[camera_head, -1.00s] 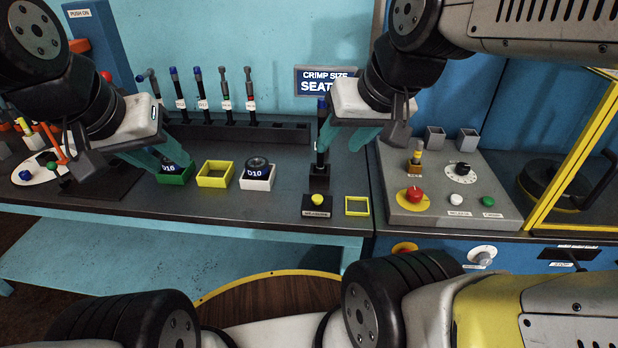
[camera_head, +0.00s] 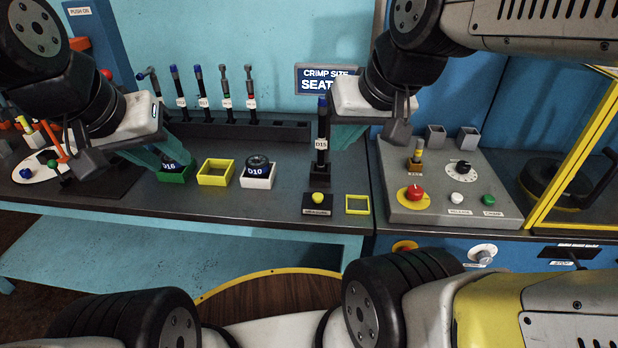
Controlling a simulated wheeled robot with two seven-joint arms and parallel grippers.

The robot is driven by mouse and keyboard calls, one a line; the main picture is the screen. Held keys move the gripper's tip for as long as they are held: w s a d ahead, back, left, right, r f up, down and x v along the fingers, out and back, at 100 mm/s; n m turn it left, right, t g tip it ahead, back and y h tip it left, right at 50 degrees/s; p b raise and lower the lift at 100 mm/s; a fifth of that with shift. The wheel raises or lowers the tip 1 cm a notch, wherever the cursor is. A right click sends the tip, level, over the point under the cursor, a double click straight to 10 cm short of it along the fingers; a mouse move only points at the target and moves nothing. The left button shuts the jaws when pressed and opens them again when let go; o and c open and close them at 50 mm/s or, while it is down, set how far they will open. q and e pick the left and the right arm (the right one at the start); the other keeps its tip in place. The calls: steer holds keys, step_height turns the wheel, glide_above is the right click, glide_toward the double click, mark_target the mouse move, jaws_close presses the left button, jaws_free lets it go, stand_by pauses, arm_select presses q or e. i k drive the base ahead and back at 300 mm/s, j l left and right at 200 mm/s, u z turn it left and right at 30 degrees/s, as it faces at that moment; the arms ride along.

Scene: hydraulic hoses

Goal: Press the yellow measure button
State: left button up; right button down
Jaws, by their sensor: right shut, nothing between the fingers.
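The yellow measure button (camera_head: 318,197) sits on a small black labelled block (camera_head: 317,210) near the front edge of the bench. Behind it a hose with a blue top and a D15 tag (camera_head: 322,143) stands upright in a black holder (camera_head: 322,180). The sign behind (camera_head: 326,80) reads "CRIMP SIZE SEAT", partly covered by my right arm. My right gripper (camera_head: 347,138) is shut and empty, just right of the hose and behind and above the button, not touching the button. My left gripper (camera_head: 172,160) is by the green tray; its finger opening is unclear.
The green tray (camera_head: 177,176) holds a D16 die, a yellow tray (camera_head: 215,174) is empty, and a white tray (camera_head: 257,182) holds a D10 die. A yellow square frame (camera_head: 357,205) lies right of the button. A grey control box (camera_head: 440,212) stands farther right. Several hoses stand in the back rack.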

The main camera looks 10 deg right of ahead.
mark_target(318, 197)
steer(key=k+j+z, duration=0.15)
steer(key=j+z, duration=0.25)
steer(key=k+j+z, duration=0.2)
steer(key=j+z, duration=0.15)
steer(key=k+j+z, duration=0.2)
steer(key=z, duration=0.2)
steer(key=k+j, duration=0.05)
steer(key=j, duration=0.05)
